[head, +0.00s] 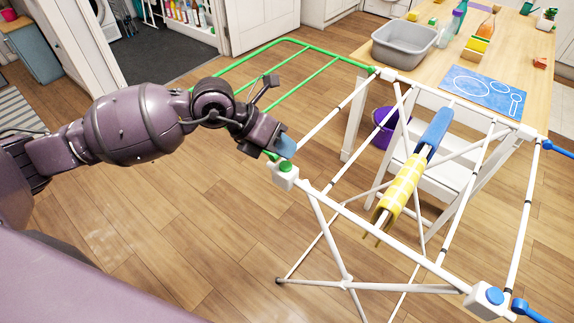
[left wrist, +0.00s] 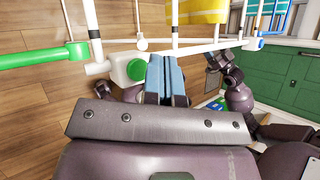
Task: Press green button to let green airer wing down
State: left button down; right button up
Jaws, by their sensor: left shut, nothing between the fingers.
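The white clothes airer (head: 345,212) stands on the wooden floor. Its green wing (head: 318,72) sticks out level with the top frame on the far left side. A green button (head: 286,167) sits on a white box at the airer's near left corner; it also shows in the left wrist view (left wrist: 136,70). My left gripper (head: 286,147) is shut and empty, its blue fingertips right by the button. In the left wrist view the blue fingers (left wrist: 166,77) are just right of the button; I cannot tell whether they touch it. My right gripper (left wrist: 217,61) shows small beyond them.
A blue button (head: 494,296) sits at the near right corner. A yellow checked cloth (head: 400,188) and a blue cloth (head: 435,131) hang on the airer. A wooden table (head: 391,81) with a grey tub (head: 404,45) stands behind. Floor left of the airer is clear.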

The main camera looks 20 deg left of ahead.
pick_arm(q)
jog(key=shift+f, duration=0.35)
dwell(0.5)
dwell(0.7)
dwell(0.5)
jog(key=shift+f, duration=0.15)
jog(key=shift+f, duration=0.25)
dwell(0.4)
